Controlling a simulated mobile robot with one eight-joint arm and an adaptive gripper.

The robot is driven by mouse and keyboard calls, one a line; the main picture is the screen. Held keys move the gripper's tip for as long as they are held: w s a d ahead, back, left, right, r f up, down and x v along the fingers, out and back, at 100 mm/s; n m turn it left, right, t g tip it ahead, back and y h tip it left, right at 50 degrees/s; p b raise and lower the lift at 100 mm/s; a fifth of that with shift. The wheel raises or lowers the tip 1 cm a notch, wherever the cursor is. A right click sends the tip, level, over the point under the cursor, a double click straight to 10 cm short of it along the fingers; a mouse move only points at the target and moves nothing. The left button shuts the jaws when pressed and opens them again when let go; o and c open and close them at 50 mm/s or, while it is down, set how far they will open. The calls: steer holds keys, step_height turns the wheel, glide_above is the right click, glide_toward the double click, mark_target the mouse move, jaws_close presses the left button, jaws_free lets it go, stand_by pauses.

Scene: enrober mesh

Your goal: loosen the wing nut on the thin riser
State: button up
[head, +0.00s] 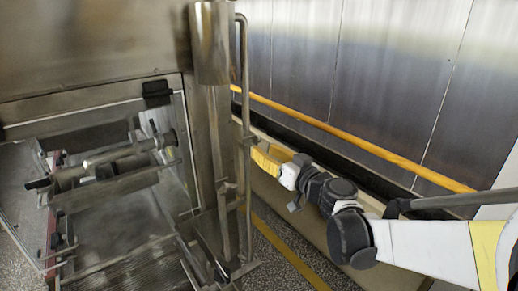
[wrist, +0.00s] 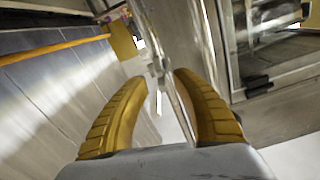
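The thin riser (head: 243,75) is a narrow upright metal pipe beside the machine, with a bent top. It also shows in the wrist view (wrist: 178,108), running slanted between my fingers. A small grey fitting (wrist: 155,67) sits on it just beyond the fingertips; it may be the wing nut, but its wings are not clear. My gripper (wrist: 162,79) is open, its two yellow ribbed fingers on either side of the riser with gaps. In the head view, my gripper (head: 256,155) reaches from the right to the riser; its far finger is partly hidden.
A metal cylinder (head: 210,45) stands on a thicker post left of the riser. The machine's open bay (head: 110,215) holds rollers and a mesh belt. A yellow rail (head: 350,140) runs along the wall panels behind my arm. Floor shows below the arm.

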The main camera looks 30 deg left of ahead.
mark_target(255, 145)
steer(key=shift+x, duration=1.9)
jaws_close()
steer(key=shift+n, duration=1.1)
jaws_free()
